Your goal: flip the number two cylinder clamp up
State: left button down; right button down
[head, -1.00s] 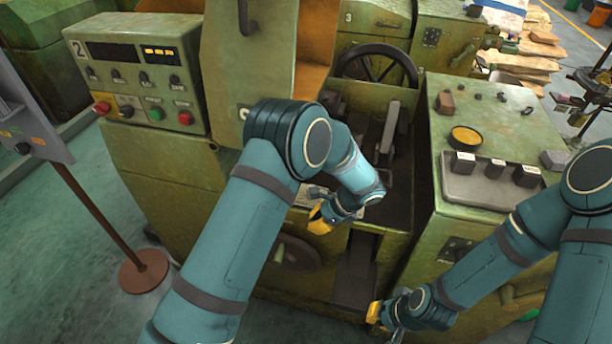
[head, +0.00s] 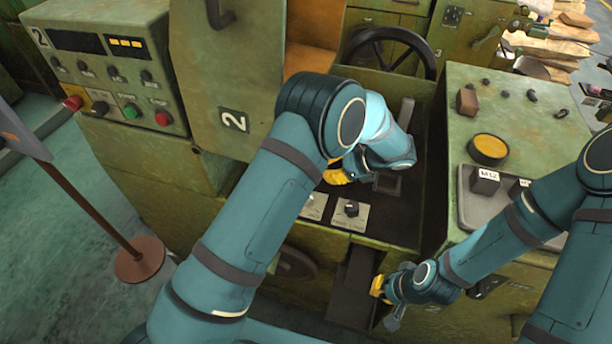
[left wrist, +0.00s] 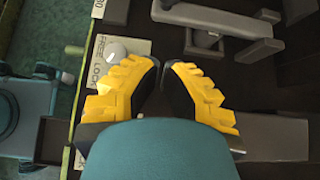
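The cylinder clamp appears to be the grey metal lever (head: 405,115) in the recess of the number 2 machine; my left arm hides most of it in the head view. In the left wrist view a grey bar (left wrist: 222,19) lies across the top, beyond the fingertips and apart from them. My left gripper (head: 336,174) is above the recess, over the small switch plates. In the left wrist view its yellow fingers (left wrist: 162,66) have their tips almost together with nothing between them. My right gripper (head: 380,292) is lower, in front of the machine; its opening is unclear.
A FREE/LOCK plate with a round knob (left wrist: 115,52) is beside the left fingers. A black handwheel (head: 390,48) stands behind the recess. A control box (head: 108,65) is at left, and a cabinet with a yellow button (head: 488,149) at right. A post stand (head: 140,260) is at left.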

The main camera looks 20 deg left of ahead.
pick_arm(q)
jog(key=b+x, duration=0.1)
jog(key=x, duration=0.9)
pick_arm(e)
jog(key=shift+w+f, duration=0.2)
jog(key=shift+f, duration=0.45)
pick_arm(q)
jog(key=shift+r, duration=0.2)
pick_arm(e)
jog(key=shift+r, duration=0.1)
